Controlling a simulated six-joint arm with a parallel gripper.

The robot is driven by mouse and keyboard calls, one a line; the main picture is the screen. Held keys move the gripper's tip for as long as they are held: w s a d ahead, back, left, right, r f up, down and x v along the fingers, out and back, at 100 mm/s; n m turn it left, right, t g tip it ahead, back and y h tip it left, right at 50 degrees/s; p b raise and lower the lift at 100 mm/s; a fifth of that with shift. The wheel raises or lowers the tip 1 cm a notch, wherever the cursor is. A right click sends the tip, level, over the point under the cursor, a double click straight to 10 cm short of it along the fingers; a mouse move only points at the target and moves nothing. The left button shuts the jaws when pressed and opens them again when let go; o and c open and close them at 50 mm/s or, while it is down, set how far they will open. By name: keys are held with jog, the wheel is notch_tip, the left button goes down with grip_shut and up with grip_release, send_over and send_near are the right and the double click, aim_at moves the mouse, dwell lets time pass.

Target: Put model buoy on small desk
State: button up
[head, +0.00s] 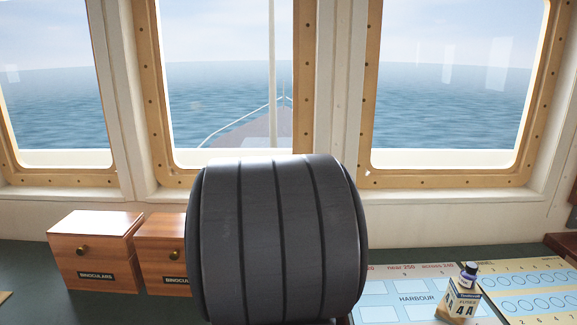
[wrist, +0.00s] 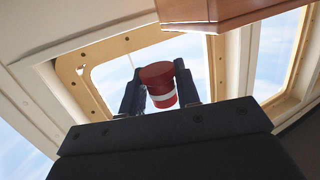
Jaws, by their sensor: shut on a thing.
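The model buoy (wrist: 158,73) is a small red cylinder with a white band, seen in the wrist view. My gripper (wrist: 160,86) is shut on it, with one dark finger on each side, and a window lies behind it. The buoy is not visible in the head view, where my own dark arm link fills the middle. I cannot make out the small desk for certain in either view. A brown wooden piece (wrist: 225,12) crosses the top of the wrist view; I cannot tell what it belongs to.
Two wooden binoculars boxes (head: 97,248) (head: 160,228) stand at left on the dark green console (head: 30,262). At right lie a harbour card (head: 395,300) and another blue-and-yellow card (head: 535,295). Windows line the back.

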jog(key=s+d+f+m+t+h, duration=0.15)
jog(key=d+m+h, duration=0.4)
jog(key=d, duration=1.45)
jog(key=a, duration=0.7)
jog(key=shift+f+n+h, duration=0.25)
jog(key=shift+n+h, duration=0.2)
jog(key=shift+s+r, duration=0.1)
